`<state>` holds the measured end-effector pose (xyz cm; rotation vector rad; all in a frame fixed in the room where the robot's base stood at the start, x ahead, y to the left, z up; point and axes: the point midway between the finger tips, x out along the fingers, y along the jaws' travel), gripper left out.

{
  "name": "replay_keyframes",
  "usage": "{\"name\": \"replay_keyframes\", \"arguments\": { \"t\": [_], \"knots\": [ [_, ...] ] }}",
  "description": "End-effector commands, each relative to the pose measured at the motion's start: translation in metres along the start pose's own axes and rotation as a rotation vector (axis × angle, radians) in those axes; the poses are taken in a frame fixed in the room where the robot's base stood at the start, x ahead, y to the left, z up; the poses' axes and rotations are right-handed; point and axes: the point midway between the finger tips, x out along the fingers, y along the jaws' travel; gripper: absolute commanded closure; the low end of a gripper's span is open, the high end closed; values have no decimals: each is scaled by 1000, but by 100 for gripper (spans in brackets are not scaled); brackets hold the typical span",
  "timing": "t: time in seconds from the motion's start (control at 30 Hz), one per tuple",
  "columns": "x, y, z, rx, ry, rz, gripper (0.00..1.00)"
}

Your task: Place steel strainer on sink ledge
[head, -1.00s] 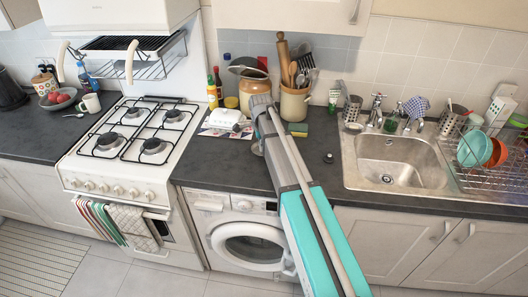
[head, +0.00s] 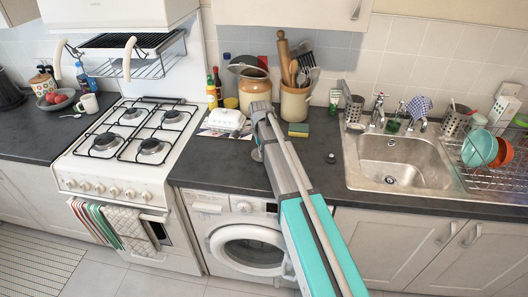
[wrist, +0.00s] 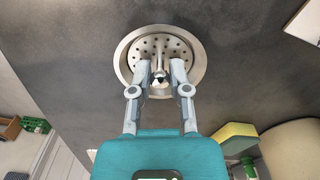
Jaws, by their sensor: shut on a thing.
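The steel strainer (wrist: 160,45) is a round, shallow metal dish with holes, a wide rim and a central post. In the wrist view my gripper (wrist: 160,80) is shut on its central post. In the head view a sliver of the strainer (head: 257,154) shows left of my arm over the dark counter; my arm hides the rest and the fingertips. I cannot tell whether it touches the counter. The sink ledge (head: 353,168) is the flat steel rim around the sink bowl (head: 400,165), to the right of my gripper.
A utensil crock (head: 294,104) and sponge (head: 298,130) stand behind my arm. A holed steel holder (head: 354,109) and tap (head: 378,110) stand behind the bowl; a dish rack (head: 490,165) is right.

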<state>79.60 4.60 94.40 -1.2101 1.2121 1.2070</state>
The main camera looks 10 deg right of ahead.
Motion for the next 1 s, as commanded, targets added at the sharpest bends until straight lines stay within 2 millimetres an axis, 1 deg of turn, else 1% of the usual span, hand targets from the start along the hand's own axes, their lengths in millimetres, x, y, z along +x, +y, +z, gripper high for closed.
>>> {"name": "replay_keyframes", "arguments": {
  "t": [0.1, 0.13, 0.2, 0.3, 0.77, 1.0],
  "knots": [
    [4, 0, 0, 0, 0, 0, 100],
    [3, 0, 0, 0, 0, 0, 71],
    [2, 0, 0, 0, 0, 0, 58],
    [2, 0, 0, 0, 0, 0, 42],
    [1, 0, 0, 0, 0, 0, 42],
    [-10, 0, 0, 0, 0, 0, 42]
  ]
}}
